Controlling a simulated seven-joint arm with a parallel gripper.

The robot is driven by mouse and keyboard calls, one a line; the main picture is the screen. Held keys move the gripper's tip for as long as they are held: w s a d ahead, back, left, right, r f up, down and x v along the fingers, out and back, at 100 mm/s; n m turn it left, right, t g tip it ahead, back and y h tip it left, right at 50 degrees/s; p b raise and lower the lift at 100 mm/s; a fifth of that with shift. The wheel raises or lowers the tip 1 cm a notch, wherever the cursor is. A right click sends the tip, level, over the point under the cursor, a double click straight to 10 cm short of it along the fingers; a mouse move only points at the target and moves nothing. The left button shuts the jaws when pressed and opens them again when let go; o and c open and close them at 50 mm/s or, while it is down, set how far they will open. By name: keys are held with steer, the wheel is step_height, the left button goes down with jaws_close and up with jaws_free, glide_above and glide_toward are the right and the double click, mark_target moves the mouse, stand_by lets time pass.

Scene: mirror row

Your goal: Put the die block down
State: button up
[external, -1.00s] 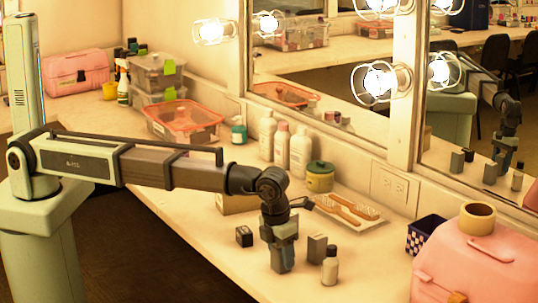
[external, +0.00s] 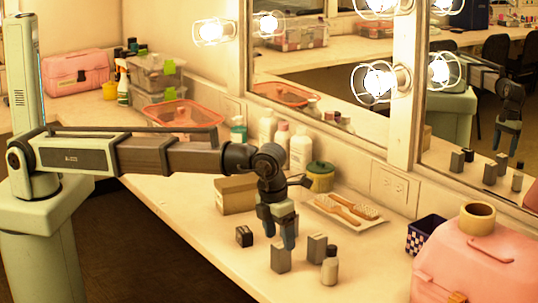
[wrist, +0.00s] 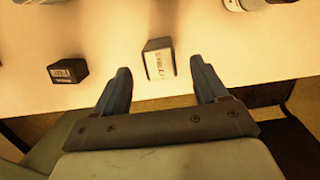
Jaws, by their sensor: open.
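The block I take to be the die block (external: 280,259) is a small grey upright block standing on the counter near its front edge. In the wrist view what appears to be the same block (wrist: 158,60), with a pale labelled top, shows between and just beyond my fingertips. My gripper (external: 280,238) points down above the block, its two fingers spread and empty. The fingers also show apart in the wrist view (wrist: 162,82), with nothing held between them. The label's words are too blurred to read surely.
A small black box (external: 244,236) stands to the left, another grey block (external: 316,248) and a small bottle (external: 330,267) to the right. Behind are a cardboard box (external: 234,196), a brush tray (external: 343,214) and a green-lidded jar (external: 320,178). The mirror repeats some objects.

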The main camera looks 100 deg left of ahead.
steer(key=shift+s+d+r, duration=0.1)
steer(key=shift+r, duration=0.9)
steer(key=shift+s+d+r, duration=0.1)
steer(key=shift+d+r, duration=0.05)
steer(key=shift+r, duration=0.9)
steer(key=shift+s+d+r, duration=0.1)
steer(key=shift+r, duration=0.9)
